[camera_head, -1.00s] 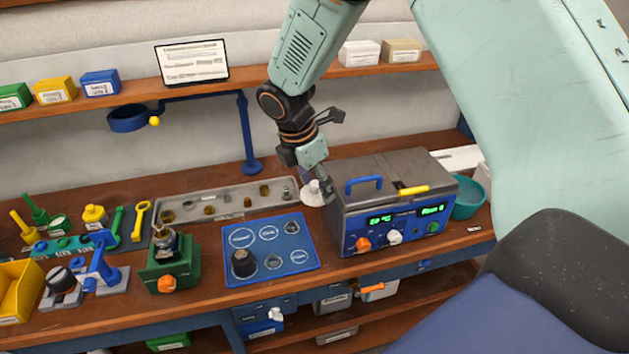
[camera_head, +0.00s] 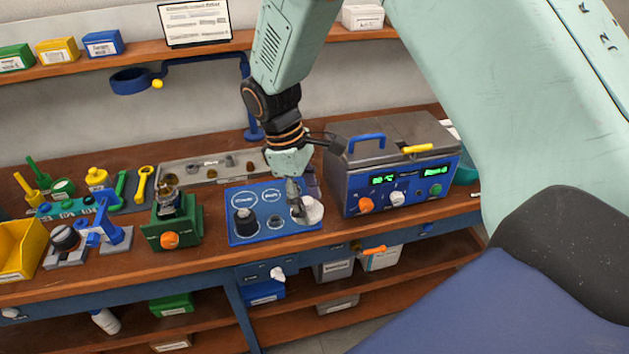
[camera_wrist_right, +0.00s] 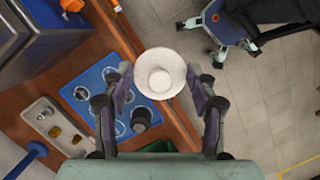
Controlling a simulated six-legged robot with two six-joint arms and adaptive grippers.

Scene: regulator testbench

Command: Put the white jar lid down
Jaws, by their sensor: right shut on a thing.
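My right gripper (camera_head: 301,203) is shut on the white jar lid (camera_head: 313,211), above the right front part of the blue mat (camera_head: 240,196). In the right wrist view the round lid (camera_wrist_right: 160,73) with its raised centre sits between the fingertips (camera_wrist_right: 159,78). The mat has white-outlined circles; a dark knob-like part (camera_head: 245,222) stands on its left front circle. The gripper partly hides the mat's right side. I cannot tell whether the lid touches the mat. My left gripper is not in view.
A grey and blue instrument (camera_head: 357,187) with green displays stands close right of the gripper. A green fixture (camera_head: 188,234) is left of the mat, and a grey tray (camera_head: 172,172) with small parts lies behind. The bench's front edge is near the lid.

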